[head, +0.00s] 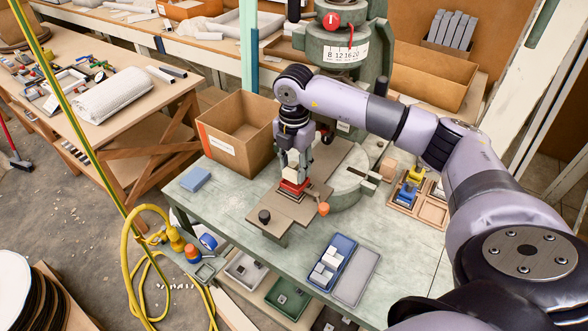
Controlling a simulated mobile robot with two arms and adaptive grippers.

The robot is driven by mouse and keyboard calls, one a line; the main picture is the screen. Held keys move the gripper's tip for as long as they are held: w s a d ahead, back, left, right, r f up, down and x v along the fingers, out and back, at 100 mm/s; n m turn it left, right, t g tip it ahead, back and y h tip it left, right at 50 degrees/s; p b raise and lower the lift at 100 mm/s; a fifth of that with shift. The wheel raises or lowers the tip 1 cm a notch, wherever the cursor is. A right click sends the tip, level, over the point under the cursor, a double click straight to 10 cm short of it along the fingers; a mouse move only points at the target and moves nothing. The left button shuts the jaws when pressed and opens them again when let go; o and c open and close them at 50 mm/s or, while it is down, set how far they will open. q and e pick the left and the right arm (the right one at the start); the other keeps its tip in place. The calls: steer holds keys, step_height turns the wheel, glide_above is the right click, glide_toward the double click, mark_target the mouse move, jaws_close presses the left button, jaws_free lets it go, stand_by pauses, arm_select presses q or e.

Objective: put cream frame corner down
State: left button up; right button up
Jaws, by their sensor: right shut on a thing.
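My right gripper (297,162) points down over the press bed and is shut on the cream frame corner (291,174). The cream piece sits between the fingertips, directly above a red block (293,188) on the brown plate (283,209). I cannot tell whether the cream piece touches the red block. The fingers hide part of the cream piece. My left gripper is not in view.
The green fly press (335,50) rises behind my right arm. An open cardboard box (237,133) stands left of the gripper. A blue tray (331,262) with pale pieces, a grey tray (355,278) and a wooden tray (432,211) lie right. The table's left front is mostly clear.

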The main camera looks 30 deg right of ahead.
mark_target(294, 169)
step_height(294, 169, down, 2)
steer(key=shift+f, duration=0.2)
steer(key=shift+f, duration=0.1)
steer(key=o, duration=1.1)
steer(key=shift+r, duration=0.25)
step_height(294, 169, up, 10)
steer(key=b, duration=0.3)
steer(key=shift+r, duration=0.9)
